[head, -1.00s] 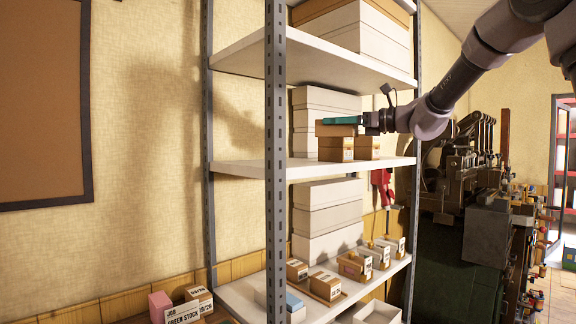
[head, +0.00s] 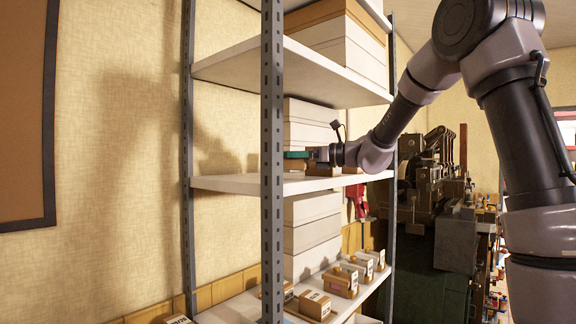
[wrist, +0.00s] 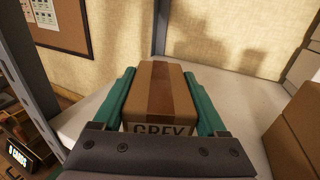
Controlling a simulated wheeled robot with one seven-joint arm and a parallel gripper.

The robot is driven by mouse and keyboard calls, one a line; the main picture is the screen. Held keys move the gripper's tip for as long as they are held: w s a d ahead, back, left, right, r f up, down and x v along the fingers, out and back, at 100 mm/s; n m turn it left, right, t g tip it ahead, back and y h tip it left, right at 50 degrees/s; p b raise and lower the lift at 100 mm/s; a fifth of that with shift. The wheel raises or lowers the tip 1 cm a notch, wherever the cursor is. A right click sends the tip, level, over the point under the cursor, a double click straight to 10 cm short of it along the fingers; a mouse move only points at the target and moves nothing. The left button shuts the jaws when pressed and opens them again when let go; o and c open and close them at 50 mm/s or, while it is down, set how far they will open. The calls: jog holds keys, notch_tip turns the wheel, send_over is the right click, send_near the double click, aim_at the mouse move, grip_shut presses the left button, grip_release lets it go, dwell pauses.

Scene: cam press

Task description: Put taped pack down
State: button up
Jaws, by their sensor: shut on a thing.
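The taped pack (wrist: 160,93) is a brown carton with a darker tape strip along its top and the letters GREY on its near face. My gripper (wrist: 160,85) is shut on it, with one green finger along each side. In the head view my gripper (head: 297,155) reaches in over the middle shelf (head: 235,184), just right of the front post. The pack is mostly hidden there. It is low over the white board; I cannot tell whether it touches.
A brown box (wrist: 297,130) stands close to the right of my gripper in the wrist view. White boxes (head: 308,125) stand behind on the same shelf. A grey post (head: 272,130) rises at the front. Bare board shows left of the pack.

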jog(key=shift+f, duration=1.2)
jog(key=shift+f, duration=0.1)
jog(key=o, duration=1.6)
jog(key=shift+d+f, duration=0.1)
jog(key=shift+c, duration=0.2)
